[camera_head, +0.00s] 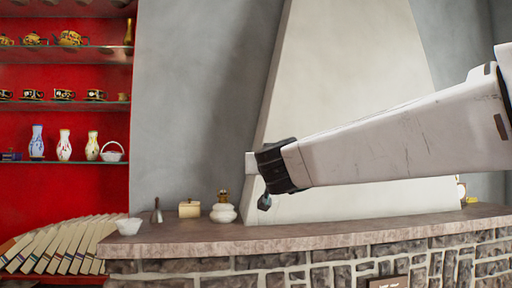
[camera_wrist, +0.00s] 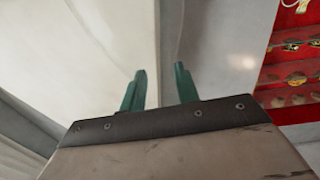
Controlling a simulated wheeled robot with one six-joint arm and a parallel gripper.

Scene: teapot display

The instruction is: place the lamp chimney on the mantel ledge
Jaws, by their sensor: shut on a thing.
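My gripper (camera_head: 265,203) hangs above the stone mantel ledge (camera_head: 340,232), in front of the pale chimney hood. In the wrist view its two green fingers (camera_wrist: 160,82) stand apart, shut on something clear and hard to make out. I take this to be the lamp chimney; its outline is lost against the pale hood and wall behind. In the head view the fingertips show small and dark, and no chimney can be made out at them. A white round lamp-like pot with a brass top (camera_head: 223,210) stands on the ledge left of my gripper.
A yellowish box (camera_head: 189,209), a small bell (camera_head: 157,212) and a white bowl (camera_head: 129,226) stand on the ledge's left part. A small clock-like thing (camera_head: 461,192) is at the right. Red shelves (camera_head: 60,180) hold teapots, cups and vases. The ledge's middle looks clear.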

